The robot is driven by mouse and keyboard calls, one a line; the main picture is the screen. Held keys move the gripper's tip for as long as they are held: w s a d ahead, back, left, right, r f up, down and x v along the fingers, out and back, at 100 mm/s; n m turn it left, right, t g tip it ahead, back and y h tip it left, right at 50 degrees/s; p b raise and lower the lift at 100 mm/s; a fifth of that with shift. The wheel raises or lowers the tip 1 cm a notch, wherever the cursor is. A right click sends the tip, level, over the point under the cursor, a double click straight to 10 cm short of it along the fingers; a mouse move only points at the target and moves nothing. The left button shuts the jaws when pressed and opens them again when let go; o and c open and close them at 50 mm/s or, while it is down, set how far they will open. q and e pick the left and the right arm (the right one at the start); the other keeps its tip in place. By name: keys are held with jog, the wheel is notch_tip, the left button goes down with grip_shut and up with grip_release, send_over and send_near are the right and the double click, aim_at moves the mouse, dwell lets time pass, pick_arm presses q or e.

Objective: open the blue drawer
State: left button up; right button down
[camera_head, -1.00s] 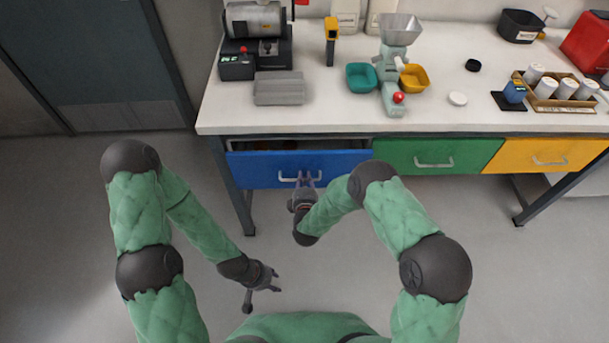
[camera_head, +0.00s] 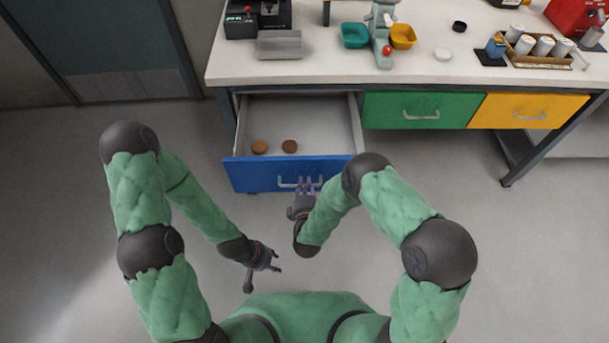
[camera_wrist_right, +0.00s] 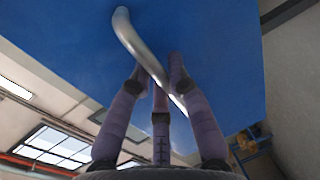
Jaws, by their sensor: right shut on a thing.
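The blue drawer (camera_head: 260,177) stands well out from the workbench in the head view, and its inside shows. Two round brown pieces (camera_head: 289,146) lie in it near the front. My right gripper (camera_head: 304,186) is at the drawer's pale metal handle (camera_head: 287,182), its fingers shut on the bar. In the right wrist view the handle (camera_wrist_right: 135,42) crosses the blue front between the fingers of my right gripper (camera_wrist_right: 165,75). My left gripper (camera_head: 273,262) hangs low over the floor, clear of the drawer, with its fingers spread.
The green drawer (camera_head: 400,113) and yellow drawer (camera_head: 500,113) to the right are shut. The white benchtop (camera_head: 330,67) carries a grinder (camera_head: 380,30), bowls and a rack of several white containers. Open floor lies in front.

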jog(key=shift+f+v, duration=0.25)
jog(key=shift+v, duration=0.9)
jog(key=shift+s, duration=0.1)
jog(key=c, duration=1.2)
grip_release()
jog(key=shift+o, duration=0.2)
jog(key=v, duration=0.7)
jog(key=shift+s, duration=0.2)
